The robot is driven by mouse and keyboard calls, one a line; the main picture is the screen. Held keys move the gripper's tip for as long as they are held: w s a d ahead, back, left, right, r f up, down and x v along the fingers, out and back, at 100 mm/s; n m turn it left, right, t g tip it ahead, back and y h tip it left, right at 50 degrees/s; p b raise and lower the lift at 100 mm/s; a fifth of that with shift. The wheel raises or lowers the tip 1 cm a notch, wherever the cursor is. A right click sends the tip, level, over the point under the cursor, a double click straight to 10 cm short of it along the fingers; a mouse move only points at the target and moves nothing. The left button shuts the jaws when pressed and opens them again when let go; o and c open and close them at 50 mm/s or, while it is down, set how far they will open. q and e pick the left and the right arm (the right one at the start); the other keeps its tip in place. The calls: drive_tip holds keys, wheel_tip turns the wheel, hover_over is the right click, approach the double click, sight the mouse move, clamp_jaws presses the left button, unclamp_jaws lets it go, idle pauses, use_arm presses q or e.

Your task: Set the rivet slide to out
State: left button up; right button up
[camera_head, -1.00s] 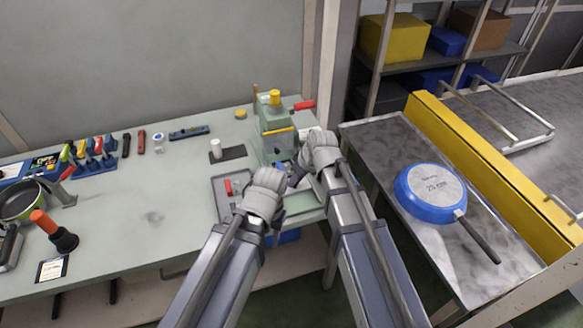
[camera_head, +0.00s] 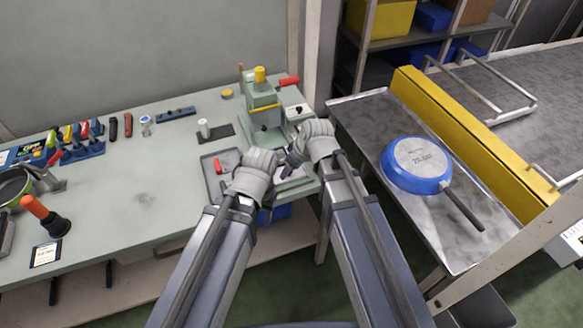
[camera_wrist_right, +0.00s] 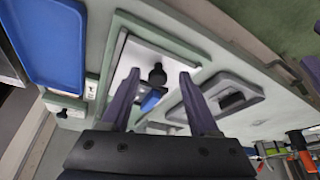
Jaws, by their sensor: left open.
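The green press (camera_head: 264,108) stands at the right end of the bench, with a yellow cap and a red-tipped lever. I cannot make out a part that is surely the rivet slide. My right gripper (camera_wrist_right: 160,90) is open, its dark fingers above a white plate (camera_wrist_right: 133,50) carrying a black knob (camera_wrist_right: 157,75) and a small blue piece (camera_wrist_right: 151,100). The knob shows between the fingers, and I cannot tell whether they touch it. In the head view my left gripper (camera_head: 278,170) is open just in front of the press; its fingers are mostly hidden by its hand.
A grey tray with a red piece (camera_head: 217,165) lies left of my left gripper. A blue pan (camera_head: 418,165) lies on the metal table at right, by a yellow rail (camera_head: 460,135). A white switch box (camera_head: 297,112) sits beside the press.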

drive_tip(key=shift+r, duration=0.2)
drive_tip(key=p+v, duration=0.7)
drive_tip(key=shift+r, duration=0.2)
drive_tip(key=shift+d, duration=0.1)
drive_tip(key=shift+s, duration=0.1)
drive_tip(key=s+f+m+g+h, duration=0.1)
drive_tip(key=s+m+g+h, duration=0.2)
drive_tip(key=s, duration=1)
drive_tip(key=shift+f+m+g+h, duration=0.25)
drive_tip(key=shift+m+g+h, duration=0.05)
drive_tip(key=shift+m+h, duration=0.35)
